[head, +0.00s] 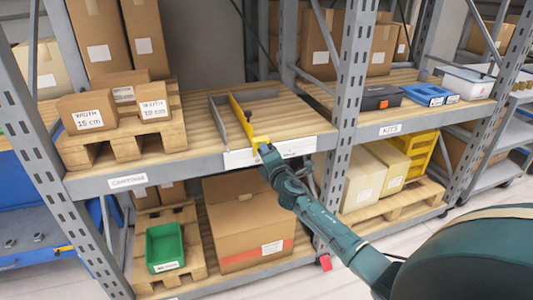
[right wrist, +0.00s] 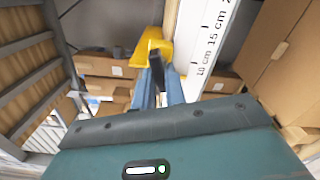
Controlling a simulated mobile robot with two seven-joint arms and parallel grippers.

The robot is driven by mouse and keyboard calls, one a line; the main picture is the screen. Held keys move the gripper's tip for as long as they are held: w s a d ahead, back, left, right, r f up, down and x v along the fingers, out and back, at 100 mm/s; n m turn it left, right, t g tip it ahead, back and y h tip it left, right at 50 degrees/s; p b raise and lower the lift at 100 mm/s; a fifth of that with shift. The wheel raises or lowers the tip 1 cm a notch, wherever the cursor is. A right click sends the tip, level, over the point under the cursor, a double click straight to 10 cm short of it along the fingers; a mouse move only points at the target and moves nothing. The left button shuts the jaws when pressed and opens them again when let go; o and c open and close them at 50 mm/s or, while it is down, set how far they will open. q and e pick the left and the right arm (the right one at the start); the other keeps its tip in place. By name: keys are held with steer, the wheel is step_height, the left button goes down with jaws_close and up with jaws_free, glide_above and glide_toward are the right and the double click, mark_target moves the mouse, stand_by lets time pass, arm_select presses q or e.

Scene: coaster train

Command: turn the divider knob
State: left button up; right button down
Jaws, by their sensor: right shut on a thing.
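The yellow divider (head: 239,112) stands on the wooden shelf deck, running front to back beside a grey divider frame (head: 218,108). My left gripper is out of view.
A white ruler strip (head: 240,158) with centimetre marks runs along the shelf front by the knob. Marked boxes (head: 88,111) stand on a pallet at left. A grey upright (head: 351,75) rises to the right. A large carton (head: 245,220) sits below.

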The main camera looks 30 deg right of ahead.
steer(key=shift+w+r, duration=0.1)
steer(key=shift+r, duration=0.2)
steer(key=c, duration=1.6)
jaws_free()
steer(key=shift+o, duration=0.8)
steer(key=shift+f, duration=0.25)
steer(key=v, duration=1.3)
steer(key=shift+p, duration=0.35)
